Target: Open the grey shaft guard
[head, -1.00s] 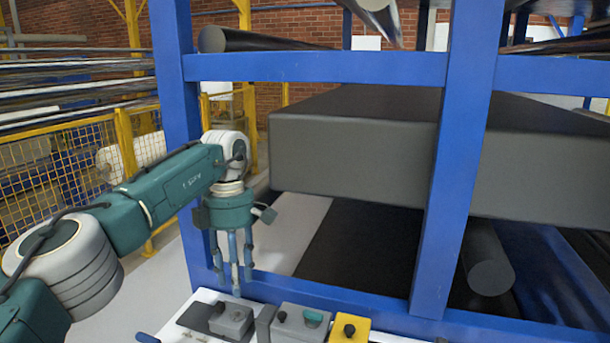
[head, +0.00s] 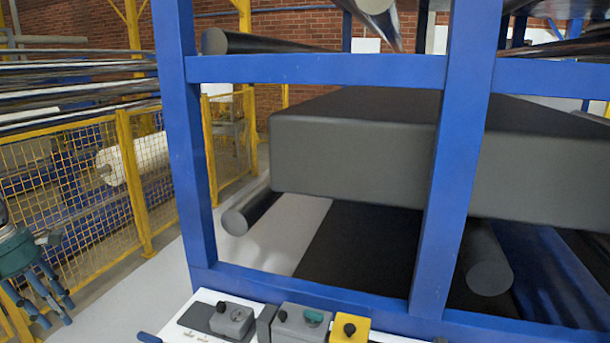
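A large dark grey box-shaped cover (head: 345,160), which looks like the shaft guard, sits in the blue frame behind the front posts. Its front face is level and its lower edge hangs above the rollers; no handle shows on it. A blue post hides part of its face. My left gripper (head: 48,308) is at the far left edge, well apart from the guard. Its fingers point down and are spread, with nothing between them. My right gripper is not in view.
The blue frame (head: 315,69) has posts in front of the guard. A control panel with grey boxes (head: 232,319) and a yellow box (head: 349,329) stands at the bottom. Grey rollers (head: 489,262) lie below the guard. A yellow mesh fence (head: 75,180) stands at left.

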